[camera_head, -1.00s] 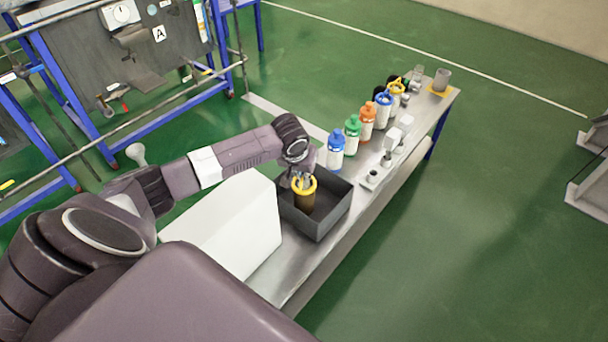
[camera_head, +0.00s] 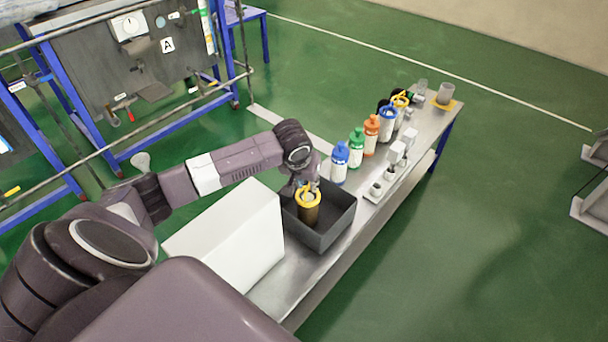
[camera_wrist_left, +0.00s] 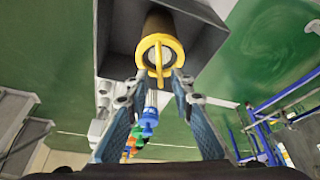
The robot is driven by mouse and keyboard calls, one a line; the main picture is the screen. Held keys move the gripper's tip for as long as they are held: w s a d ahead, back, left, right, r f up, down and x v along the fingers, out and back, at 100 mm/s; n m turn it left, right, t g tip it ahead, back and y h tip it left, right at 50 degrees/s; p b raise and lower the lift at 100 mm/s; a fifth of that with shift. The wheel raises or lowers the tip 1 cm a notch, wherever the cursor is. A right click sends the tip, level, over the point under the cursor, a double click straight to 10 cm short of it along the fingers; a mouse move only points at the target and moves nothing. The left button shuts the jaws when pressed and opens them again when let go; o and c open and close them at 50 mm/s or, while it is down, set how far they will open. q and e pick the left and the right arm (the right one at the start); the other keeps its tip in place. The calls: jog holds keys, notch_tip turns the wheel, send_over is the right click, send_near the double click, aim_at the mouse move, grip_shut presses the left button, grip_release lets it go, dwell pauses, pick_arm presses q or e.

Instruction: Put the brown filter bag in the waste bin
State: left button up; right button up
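The brown filter bag (camera_head: 309,215) has a yellow ring with a handle (camera_head: 308,198) at its top. It is upright inside the dark grey waste bin (camera_head: 334,238), its ring near rim height; whether its bottom touches the bin floor is hard to tell. My left gripper (camera_head: 307,187) is right at the ring from above. In the left wrist view, the fingers of the left gripper (camera_wrist_left: 159,76) are apart, with the yellow handle (camera_wrist_left: 157,58) between them and a gap on each side. My right gripper is not in view.
A white box (camera_head: 230,235) stands left of the bin on the metal table (camera_head: 285,292). Bottles with blue (camera_head: 341,150), green, orange and yellow tops line the table behind the bin. Small grey fittings (camera_head: 377,188) lie to their right.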

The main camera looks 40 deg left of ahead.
pick_arm(q)
jog(key=a+v, duration=0.1)
jog(key=v, duration=0.8)
jog(key=shift+d, duration=0.5)
jog(key=shift+s, duration=0.1)
